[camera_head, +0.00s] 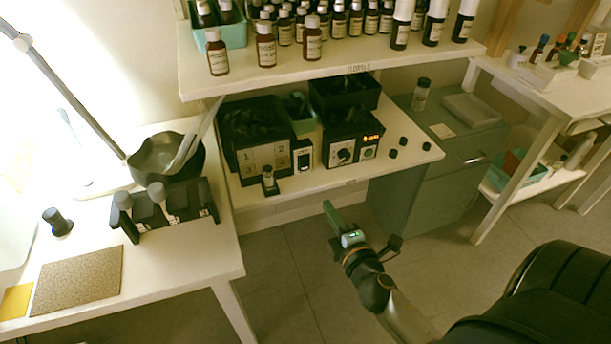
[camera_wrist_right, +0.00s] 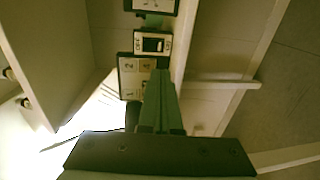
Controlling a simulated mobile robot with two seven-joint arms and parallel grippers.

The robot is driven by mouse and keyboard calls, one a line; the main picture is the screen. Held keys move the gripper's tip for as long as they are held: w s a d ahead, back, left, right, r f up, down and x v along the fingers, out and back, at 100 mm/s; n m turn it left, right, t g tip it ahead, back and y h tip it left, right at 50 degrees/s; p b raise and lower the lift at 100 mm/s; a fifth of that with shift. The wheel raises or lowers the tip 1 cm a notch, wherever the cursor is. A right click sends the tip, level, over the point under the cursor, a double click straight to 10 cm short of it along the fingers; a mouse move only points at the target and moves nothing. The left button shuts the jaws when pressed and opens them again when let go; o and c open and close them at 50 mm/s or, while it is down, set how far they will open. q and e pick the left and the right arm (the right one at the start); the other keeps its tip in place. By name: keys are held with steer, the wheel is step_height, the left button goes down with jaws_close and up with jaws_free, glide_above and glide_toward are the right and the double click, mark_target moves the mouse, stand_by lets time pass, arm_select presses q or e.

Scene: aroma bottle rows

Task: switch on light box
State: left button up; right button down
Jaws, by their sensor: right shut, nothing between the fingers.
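A small white switch unit with a dark rocker (camera_head: 305,154) stands on the lower shelf, right of a black box with a numbered panel (camera_head: 262,160). The rocker unit also shows in the right wrist view (camera_wrist_right: 153,44), above the numbered panel (camera_wrist_right: 133,78). I cannot tell for sure which thing is the light box. My right gripper (camera_head: 328,206) is shut and empty, in front of and below the shelf edge, apart from the switch. Its green fingers (camera_wrist_right: 159,78) point toward the panels in the wrist view. My left gripper is not in view.
Brown bottles line the upper shelf (camera_head: 330,75), which overhangs. A dark bowl (camera_head: 166,156) stands on the left table. Floor around the gripper is clear.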

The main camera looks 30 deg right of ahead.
glide_toward(305, 169)
steer(key=x, duration=0.5)
steer(key=shift+w, duration=0.1)
steer(key=shift+w+d+f, duration=0.1)
steer(key=shift+w+d, duration=0.05)
steer(key=shift+w, duration=0.65)
steer(key=b, duration=0.3)
steer(key=shift+w+d+f, duration=0.1)
steer(key=shift+w+f, duration=0.1)
steer(key=shift+f, duration=0.2)
steer(key=shift+r+p, duration=0.35)
steer(key=shift+p, duration=0.05)
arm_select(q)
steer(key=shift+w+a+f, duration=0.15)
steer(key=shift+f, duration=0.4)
